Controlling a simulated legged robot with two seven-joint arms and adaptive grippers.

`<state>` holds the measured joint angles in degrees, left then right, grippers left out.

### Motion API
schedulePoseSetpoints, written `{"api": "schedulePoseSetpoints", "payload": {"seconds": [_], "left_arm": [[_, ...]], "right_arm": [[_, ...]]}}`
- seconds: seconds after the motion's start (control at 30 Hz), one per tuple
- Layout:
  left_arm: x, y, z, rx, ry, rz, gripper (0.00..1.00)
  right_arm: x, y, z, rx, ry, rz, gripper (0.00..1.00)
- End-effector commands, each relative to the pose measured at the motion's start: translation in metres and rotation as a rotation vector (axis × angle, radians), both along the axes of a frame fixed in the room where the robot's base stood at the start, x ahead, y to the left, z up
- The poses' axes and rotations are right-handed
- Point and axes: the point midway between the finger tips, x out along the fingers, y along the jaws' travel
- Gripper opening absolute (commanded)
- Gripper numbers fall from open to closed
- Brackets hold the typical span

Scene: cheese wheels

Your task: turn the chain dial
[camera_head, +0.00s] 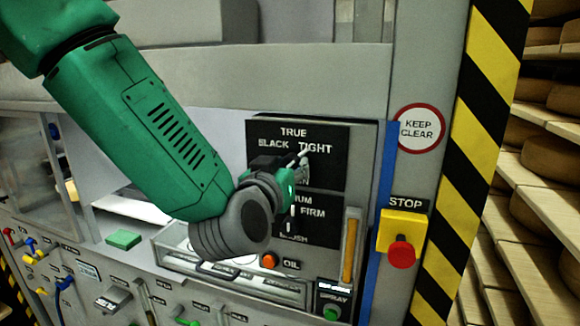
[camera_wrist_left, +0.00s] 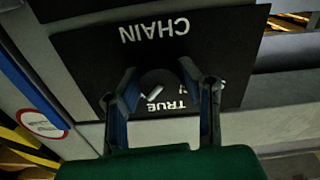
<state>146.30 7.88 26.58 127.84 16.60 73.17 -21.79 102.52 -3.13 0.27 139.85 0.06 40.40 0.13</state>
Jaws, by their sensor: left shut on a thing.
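The chain dial (camera_wrist_left: 160,83) is a dark round knob with a short white mark, set on a black panel (camera_wrist_left: 215,35) between the upside-down words CHAIN and TRUE. My left gripper (camera_wrist_left: 168,82) is shut on it, with one finger on each side. In the head view my left gripper (camera_head: 283,170) covers most of the dial below the labels TRUE, SLACK and TIGHT. A pale streak shows there close to TIGHT, but the exact setting is hard to tell. My right gripper is in neither view.
A second black panel (camera_head: 325,232) with the label FIRM sits just below, partly hidden. A red STOP button (camera_head: 401,251) on a yellow box, an orange OIL button (camera_head: 269,260) and a green SPRAY button (camera_head: 331,312) are nearby. Cheese shelves stand at the right.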

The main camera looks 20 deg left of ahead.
Motion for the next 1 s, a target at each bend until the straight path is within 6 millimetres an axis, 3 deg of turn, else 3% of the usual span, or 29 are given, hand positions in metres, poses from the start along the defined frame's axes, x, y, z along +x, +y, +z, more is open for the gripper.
{"api": "schedulePoseSetpoints", "payload": {"seconds": [0.2,0.23,0.3,0.67,1.0], "left_arm": [[0.0,0.0,0.0,0.0,-0.001,-0.001,0.03],[0.0,0.0,0.0,0.0,-0.001,-0.001,0.35],[0.0,0.0,0.0,0.0,-0.001,-0.002,0.51],[-0.005,-0.001,0.0,0.001,0.001,-0.002,0.51],[-0.057,0.001,-0.001,0.001,0.002,-0.002,0.51]], "right_arm": [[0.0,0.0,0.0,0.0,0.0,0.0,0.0],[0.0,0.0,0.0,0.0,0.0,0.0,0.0],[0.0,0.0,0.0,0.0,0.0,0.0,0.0],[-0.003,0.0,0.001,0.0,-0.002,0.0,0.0],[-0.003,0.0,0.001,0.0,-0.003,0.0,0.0]]}}
